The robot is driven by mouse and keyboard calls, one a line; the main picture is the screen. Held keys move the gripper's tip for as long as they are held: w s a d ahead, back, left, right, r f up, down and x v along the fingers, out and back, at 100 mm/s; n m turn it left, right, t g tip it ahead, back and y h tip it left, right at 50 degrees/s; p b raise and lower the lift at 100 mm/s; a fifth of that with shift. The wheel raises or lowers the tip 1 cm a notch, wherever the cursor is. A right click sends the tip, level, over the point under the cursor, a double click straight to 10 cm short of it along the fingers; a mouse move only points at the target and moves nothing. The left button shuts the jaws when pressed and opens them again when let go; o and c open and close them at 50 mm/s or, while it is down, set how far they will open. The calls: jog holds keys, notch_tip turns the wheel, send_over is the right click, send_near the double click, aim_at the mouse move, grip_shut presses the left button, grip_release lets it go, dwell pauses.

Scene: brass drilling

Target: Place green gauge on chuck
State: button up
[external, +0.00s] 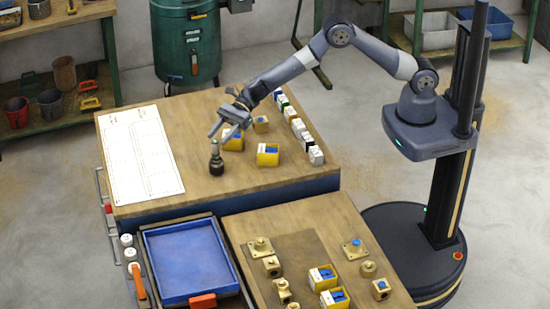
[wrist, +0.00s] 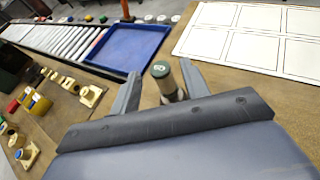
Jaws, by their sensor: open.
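The green gauge (wrist: 161,72) shows in the wrist view as a small upright cylinder with a dark green top and a pale body, between my two fingers. In the external view the gauge (external: 215,150) stands upright on a dark round base that looks like the chuck (external: 217,168), on the wooden bench top. My gripper (external: 222,131) is open, just above and behind the gauge in the external view; its fingers also show in the wrist view (wrist: 160,82). I see no finger touching the gauge. The gauge's lower end is partly hidden by my gripper in the wrist view.
A white grid sheet (external: 140,152) lies left on the bench. A blue tray (external: 187,262) and a lower bench with brass parts (external: 272,266) are in front.

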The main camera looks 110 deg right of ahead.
aim_at(216, 140)
jog(key=b+v, duration=0.2)
jog(key=v, duration=0.7)
jog(key=shift+w, duration=0.1)
jog(key=p+x, duration=0.3)
jog(key=x, duration=0.8)
jog(key=shift+w+a, duration=0.15)
jog(key=shift+w, duration=0.05)
jog(key=shift+w+a+f, duration=0.15)
jog(key=shift+w+f, duration=0.05)
jog(key=shift+f, duration=0.2)
jog(key=shift+r, duration=0.2)
jog(key=shift+s, duration=0.1)
